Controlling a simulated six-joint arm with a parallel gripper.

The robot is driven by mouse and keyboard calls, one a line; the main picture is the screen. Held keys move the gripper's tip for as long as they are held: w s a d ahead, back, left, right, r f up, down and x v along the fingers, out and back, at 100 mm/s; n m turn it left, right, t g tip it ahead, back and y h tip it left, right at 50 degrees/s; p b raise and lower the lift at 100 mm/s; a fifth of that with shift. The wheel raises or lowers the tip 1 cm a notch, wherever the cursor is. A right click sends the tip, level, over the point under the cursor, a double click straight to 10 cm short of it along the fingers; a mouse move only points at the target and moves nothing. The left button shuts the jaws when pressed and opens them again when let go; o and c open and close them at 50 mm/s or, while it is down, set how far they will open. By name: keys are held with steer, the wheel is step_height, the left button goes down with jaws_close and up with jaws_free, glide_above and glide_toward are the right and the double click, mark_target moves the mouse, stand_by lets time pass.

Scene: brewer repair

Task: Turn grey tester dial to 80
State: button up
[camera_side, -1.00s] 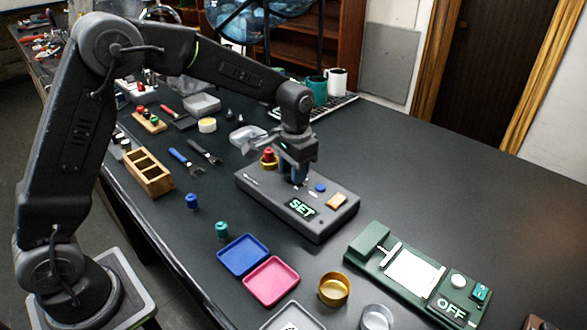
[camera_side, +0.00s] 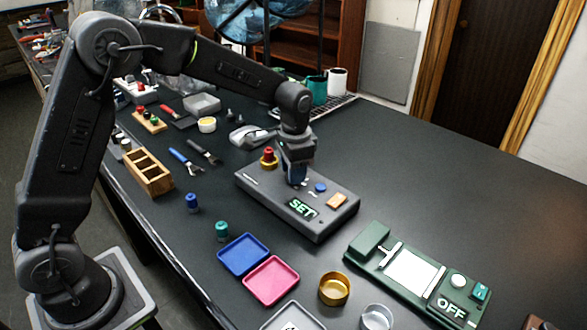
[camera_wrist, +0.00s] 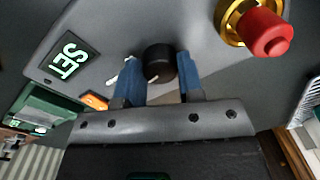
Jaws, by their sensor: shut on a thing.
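The grey tester (camera_side: 260,187) lies on the dark bench in the side view, and its lit display (camera_side: 301,208) reads SET. My gripper (camera_side: 296,182) points down onto the tester's top. In the wrist view the black dial (camera_wrist: 158,63) with a pale pointer mark sits between the blue fingers of my gripper (camera_wrist: 158,70), which is shut on it. The SET display also shows in the wrist view (camera_wrist: 70,58). I cannot read any scale numbers.
A red button (camera_side: 268,152) on a gold base stands on the tester close to my gripper. A blue button (camera_side: 320,187) and an orange button (camera_side: 337,201) are on its other side. A green device (camera_side: 375,236) reading OFF lies front right.

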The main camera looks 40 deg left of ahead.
steer(key=o, duration=0.9)
steer(key=shift+r, duration=0.15)
steer(key=shift+s+d+r, duration=0.1)
steer(key=shift+d+r, duration=0.05)
steer(key=shift+r, duration=3.25)
steer(key=shift+s+d+r, duration=0.1)
steer(key=shift+d+r, duration=0.05)
steer(key=shift+r, duration=3.25)
